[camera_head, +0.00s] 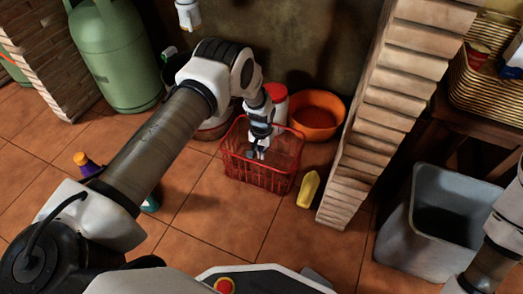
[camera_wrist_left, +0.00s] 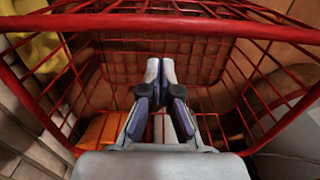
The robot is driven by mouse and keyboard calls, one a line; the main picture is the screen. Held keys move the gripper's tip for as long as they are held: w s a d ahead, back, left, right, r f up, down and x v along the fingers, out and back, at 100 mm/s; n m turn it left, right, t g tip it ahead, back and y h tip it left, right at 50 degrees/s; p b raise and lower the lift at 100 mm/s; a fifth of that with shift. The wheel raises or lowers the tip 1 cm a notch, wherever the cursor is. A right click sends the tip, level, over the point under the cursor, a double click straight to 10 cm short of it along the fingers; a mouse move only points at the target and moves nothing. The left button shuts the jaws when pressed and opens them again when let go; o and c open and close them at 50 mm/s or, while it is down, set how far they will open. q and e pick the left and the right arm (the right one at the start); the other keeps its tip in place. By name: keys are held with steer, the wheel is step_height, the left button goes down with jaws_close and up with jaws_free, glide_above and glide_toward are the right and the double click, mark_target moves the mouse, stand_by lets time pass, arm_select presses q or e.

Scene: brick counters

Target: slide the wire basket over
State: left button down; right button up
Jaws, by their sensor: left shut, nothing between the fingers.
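The red wire basket (camera_head: 257,176) stands upright on the tiled floor in the head view, near the wall and left of the brick pillar. Its rim (camera_wrist_left: 200,24) and mesh sides surround my fingers in the left wrist view. My left gripper (camera_head: 260,153) reaches down from above into the basket's opening. Its two fingertips (camera_wrist_left: 160,70) are together with nothing between them. I cannot tell whether they touch the basket's mesh. My right arm shows at the right edge of the head view, but its gripper is out of the picture.
An orange bowl (camera_head: 318,112) and a red-and-white container (camera_head: 276,100) stand behind the basket. A grey bin (camera_head: 405,232) stands further right. Floor in front and left is mostly clear.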

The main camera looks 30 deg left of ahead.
mark_target(257, 165)
arm_select(q)
steer(key=s+f+b, duration=0.1)
steer(key=s, duration=0.1)
steer(key=s+f+b, duration=0.1)
steer(key=s, duration=0.1)
steer(key=shift+d+f, duration=0.1)
steer(key=shift+f, duration=0.05)
arm_select(e)
step_height(257, 165, down, 3)
steer(key=shift+w+r, duration=0.1)
